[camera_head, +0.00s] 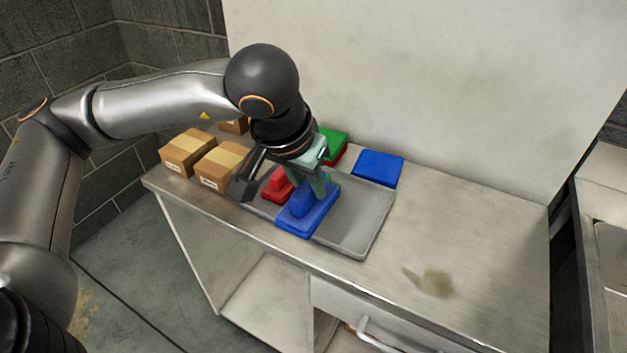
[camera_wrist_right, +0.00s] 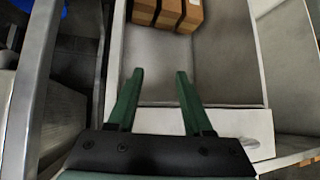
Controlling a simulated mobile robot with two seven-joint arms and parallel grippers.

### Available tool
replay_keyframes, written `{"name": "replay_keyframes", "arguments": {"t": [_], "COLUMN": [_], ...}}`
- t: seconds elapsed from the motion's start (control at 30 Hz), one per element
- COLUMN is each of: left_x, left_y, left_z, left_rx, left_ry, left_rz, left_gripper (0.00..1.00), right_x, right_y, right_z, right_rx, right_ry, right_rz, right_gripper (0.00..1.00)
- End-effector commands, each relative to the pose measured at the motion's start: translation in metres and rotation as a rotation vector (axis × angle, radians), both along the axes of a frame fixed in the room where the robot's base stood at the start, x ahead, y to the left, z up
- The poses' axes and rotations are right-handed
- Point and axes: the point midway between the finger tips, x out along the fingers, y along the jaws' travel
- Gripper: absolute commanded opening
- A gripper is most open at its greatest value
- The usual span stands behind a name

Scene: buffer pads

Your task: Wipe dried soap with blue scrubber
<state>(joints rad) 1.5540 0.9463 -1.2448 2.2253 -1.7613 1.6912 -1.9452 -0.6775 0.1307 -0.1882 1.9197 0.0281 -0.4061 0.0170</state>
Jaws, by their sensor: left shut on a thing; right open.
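A blue scrubber (camera_head: 303,216) with a raised handle is at the front left of a grey tray (camera_head: 372,232) on the counter. My left gripper (camera_head: 318,187) is above it, shut on its handle. I cannot tell whether the scrubber touches the tray. A red scrubber (camera_head: 276,187) sits behind it to the left, partly hidden by my gripper. A brown dried soap stain (camera_head: 435,283) lies on the counter right of the tray. My right gripper (camera_wrist_right: 158,74) is open and empty in the right wrist view.
A blue pad (camera_head: 379,167) and a green pad (camera_head: 335,144) lie behind the tray. Cardboard boxes (camera_head: 188,151) stand at the left. The counter's right side is clear apart from the stain.

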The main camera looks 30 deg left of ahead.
Motion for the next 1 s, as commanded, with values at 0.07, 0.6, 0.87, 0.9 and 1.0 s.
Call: {"name": "replay_keyframes", "arguments": {"t": [0.07,0.6,0.87,0.9,1.0], "left_x": [0.0,0.001,0.006,0.006,0.006], "left_y": [0.0,0.0,0.0,0.0,0.0], "left_z": [0.0,-0.008,-0.064,-0.071,-0.081], "left_rx": [0.0,0.0,-0.001,-0.001,0.0], "left_ry": [-0.001,0.004,0.007,0.006,0.003], "left_rz": [0.0,0.003,0.027,0.029,0.032], "left_gripper": [0.0,0.0,0.0,0.0,0.0], "right_x": [0.001,0.002,0.002,0.002,0.002], "right_y": [0.0,0.001,0.001,0.001,0.001], "right_z": [0.001,0.002,0.002,0.002,0.002], "right_rx": [0.001,0.001,0.001,0.001,0.002], "right_ry": [-0.001,-0.006,-0.007,-0.007,-0.008], "right_rz": [0.001,0.001,0.001,0.001,0.001], "right_gripper": [0.51,0.51,0.51,0.51,0.51]}}
